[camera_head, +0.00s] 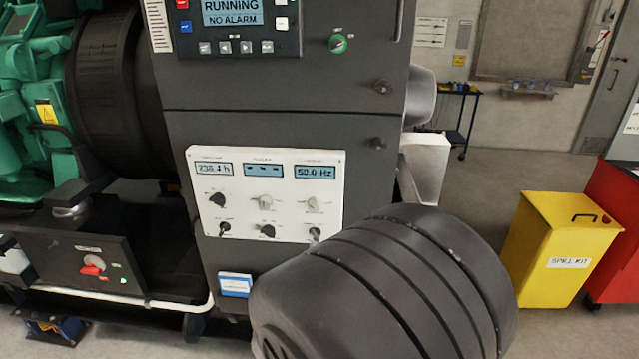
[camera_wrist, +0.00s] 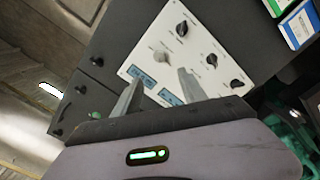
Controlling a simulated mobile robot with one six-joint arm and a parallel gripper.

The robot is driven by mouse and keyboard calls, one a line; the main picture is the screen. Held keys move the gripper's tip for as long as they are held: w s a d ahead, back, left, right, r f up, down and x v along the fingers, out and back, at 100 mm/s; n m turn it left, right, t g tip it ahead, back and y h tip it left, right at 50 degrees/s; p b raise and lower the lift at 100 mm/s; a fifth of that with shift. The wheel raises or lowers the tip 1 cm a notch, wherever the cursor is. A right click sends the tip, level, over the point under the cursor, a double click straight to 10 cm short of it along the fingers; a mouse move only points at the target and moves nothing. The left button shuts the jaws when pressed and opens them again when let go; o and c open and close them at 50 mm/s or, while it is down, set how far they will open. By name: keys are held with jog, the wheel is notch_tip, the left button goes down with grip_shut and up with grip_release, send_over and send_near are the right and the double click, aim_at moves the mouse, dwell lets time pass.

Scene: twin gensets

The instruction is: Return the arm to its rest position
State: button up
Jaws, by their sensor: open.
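My gripper (camera_wrist: 160,80) shows in the wrist view, its two fingers apart with nothing between them. Behind the fingers is the white control panel (camera_wrist: 205,40) with dark knobs, pale knobs and small displays, seen rotated. I cannot tell how far the fingertips are from it. In the head view a large dark ribbed part of my arm (camera_head: 385,285) fills the lower middle, in front of the cabinet's lower right. My gripper is not visible in the head view.
The dark genset cabinet (camera_head: 270,85) reads "RUNNING, NO ALARM" on its upper display; the white panel (camera_head: 333,170) sits below. A red-handled switch box (camera_head: 75,260) is at left. A yellow spill kit bin (camera_head: 545,265) and a red cabinet (camera_head: 615,240) stand right. Floor behind is open.

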jog(key=s+d+r+m+g+y, duration=0.25)
jog(key=d+r+m+g, duration=0.2)
jog(key=d+m, duration=0.3)
jog(key=s+d+m+g, duration=0.3)
jog(key=s+d, duration=0.1)
jog(key=s, duration=0.6)
jog(key=s+d+f+m+g, duration=0.1)
jog(key=s+d+m+g, duration=0.3)
jog(key=s, duration=0.7)
jog(key=shift+d+f, duration=0.15)
jog(key=shift+s+g+y, duration=0.1)
jog(key=shift+g+y, duration=0.15)
dwell(1.2)
